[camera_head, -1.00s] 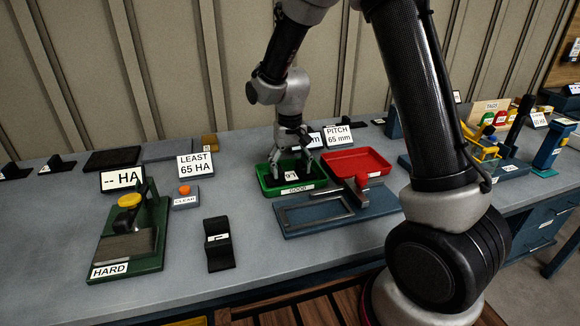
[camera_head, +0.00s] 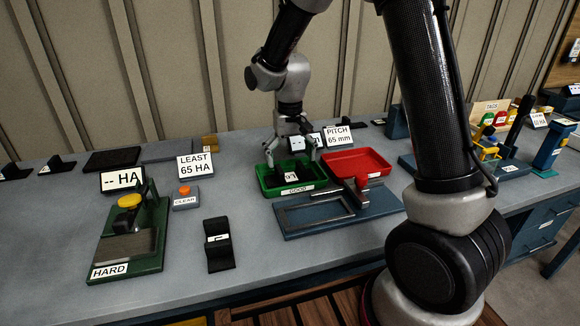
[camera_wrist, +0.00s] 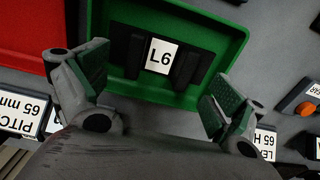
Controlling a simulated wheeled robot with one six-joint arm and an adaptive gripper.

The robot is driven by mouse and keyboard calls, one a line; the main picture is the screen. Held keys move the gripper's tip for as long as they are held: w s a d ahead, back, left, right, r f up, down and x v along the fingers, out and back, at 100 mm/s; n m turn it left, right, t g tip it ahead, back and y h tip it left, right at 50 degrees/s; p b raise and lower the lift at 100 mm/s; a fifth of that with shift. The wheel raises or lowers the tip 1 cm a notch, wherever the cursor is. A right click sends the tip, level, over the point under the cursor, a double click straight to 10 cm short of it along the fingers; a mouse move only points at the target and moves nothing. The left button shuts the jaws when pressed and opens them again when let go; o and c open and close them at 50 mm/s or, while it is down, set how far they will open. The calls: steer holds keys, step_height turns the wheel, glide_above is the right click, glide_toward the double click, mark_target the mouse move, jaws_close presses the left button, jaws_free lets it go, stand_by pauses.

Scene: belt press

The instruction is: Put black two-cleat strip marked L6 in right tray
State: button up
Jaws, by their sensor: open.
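The black two-cleat strip marked L6 (camera_wrist: 161,55) lies in the green tray (camera_wrist: 237,48), its white label facing up in the wrist view. In the head view the strip (camera_head: 289,174) is a small dark piece with a white label inside the green tray (camera_head: 268,189), which is labelled GOOD. My gripper (camera_head: 291,159) is above this tray with its fingers spread. In the wrist view my gripper (camera_wrist: 156,86) is open, with one finger to each side and clear of the strip. The red tray (camera_head: 343,163) is to the right of the green one and looks empty.
A blue-grey gauge frame (camera_head: 318,216) stands in front of the trays. A green HARD tester (camera_head: 145,245), an orange CLEAR button (camera_head: 184,190) and a black labelled holder (camera_head: 218,243) are to the left. PITCH (camera_head: 338,135) and LEAST signs (camera_head: 196,164) stand behind.

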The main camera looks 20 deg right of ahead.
mark_target(290, 176)
step_height(290, 176, up, 8)
steer(key=r, duration=0.1)
steer(key=s+d+r+t, duration=0.2)
steer(key=s+d+r, duration=0.7)
steer(key=s, duration=0.3)
steer(key=s+d+t, duration=0.1)
steer(key=s+d, duration=0.2)
steer(key=s, duration=0.4)
steer(key=s+d+t, duration=0.1)
steer(key=s+d, duration=0.2)
steer(key=s, duration=0.4)
steer(key=shift+s+f, duration=0.15)
steer(key=shift+s, duration=0.1)
